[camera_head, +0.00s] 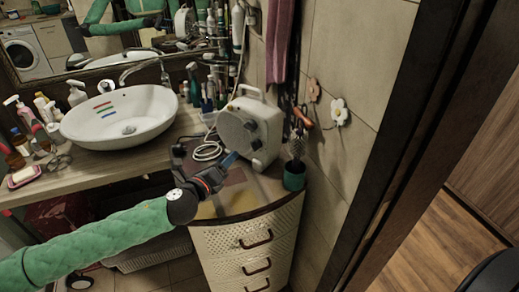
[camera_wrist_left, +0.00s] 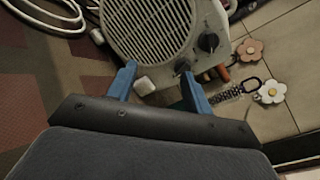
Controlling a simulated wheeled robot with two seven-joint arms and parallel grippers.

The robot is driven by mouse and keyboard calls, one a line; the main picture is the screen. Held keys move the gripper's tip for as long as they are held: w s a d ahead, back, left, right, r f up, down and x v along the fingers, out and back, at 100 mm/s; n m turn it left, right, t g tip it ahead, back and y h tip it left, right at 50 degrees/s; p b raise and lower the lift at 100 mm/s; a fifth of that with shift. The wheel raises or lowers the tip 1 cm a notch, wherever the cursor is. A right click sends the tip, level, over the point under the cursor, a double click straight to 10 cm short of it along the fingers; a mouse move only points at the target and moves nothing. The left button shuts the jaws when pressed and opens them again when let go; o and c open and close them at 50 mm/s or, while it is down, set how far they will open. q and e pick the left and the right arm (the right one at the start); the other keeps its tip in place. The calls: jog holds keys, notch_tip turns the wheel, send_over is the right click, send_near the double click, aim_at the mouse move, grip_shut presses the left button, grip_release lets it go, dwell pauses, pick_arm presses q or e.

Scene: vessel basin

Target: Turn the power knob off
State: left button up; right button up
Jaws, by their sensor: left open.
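A white fan heater (camera_head: 262,113) with a top handle stands on the counter near the wall corner. Its front shows a round grille (camera_wrist_left: 150,25) and two dark knobs, an upper knob (camera_wrist_left: 208,42) and a lower knob (camera_wrist_left: 182,65), in the left wrist view. I cannot read which is the power knob. My left gripper (camera_head: 226,166) is in front of the heater, open, with nothing between its blue fingers (camera_wrist_left: 158,68). In the wrist view the right fingertip appears right below the lower knob; I cannot tell whether they touch. My right gripper is not in view.
A white coiled cable (camera_head: 207,150) lies left of the heater. A green cup with a brush (camera_head: 294,175) stands to its right. A white basin (camera_head: 120,115) and several bottles stand on the left. Flower hooks (camera_head: 339,112) hang on the tiled wall.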

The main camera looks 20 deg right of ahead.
aim_at(253, 148)
pick_arm(q)
jog(key=d+m+p, duration=0.1)
jog(key=d+m, duration=0.1)
jog(key=d+m+g+h, duration=0.1)
jog(key=d+m, duration=0.1)
jog(key=d, duration=0.1)
jog(key=d+r+m+g+h+p, duration=0.1)
jog(key=d+m, duration=0.1)
jog(key=shift+w+d+p, duration=0.35)
jog(key=shift+w, duration=0.05)
jog(key=shift+w+d+f, duration=0.1)
jog(key=shift+w+d, duration=0.2)
jog(key=shift+d, duration=0.2)
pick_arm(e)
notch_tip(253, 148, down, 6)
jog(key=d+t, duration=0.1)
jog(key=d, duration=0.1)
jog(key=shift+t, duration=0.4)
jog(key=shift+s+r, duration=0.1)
pick_arm(q)
jog(key=c, duration=1)
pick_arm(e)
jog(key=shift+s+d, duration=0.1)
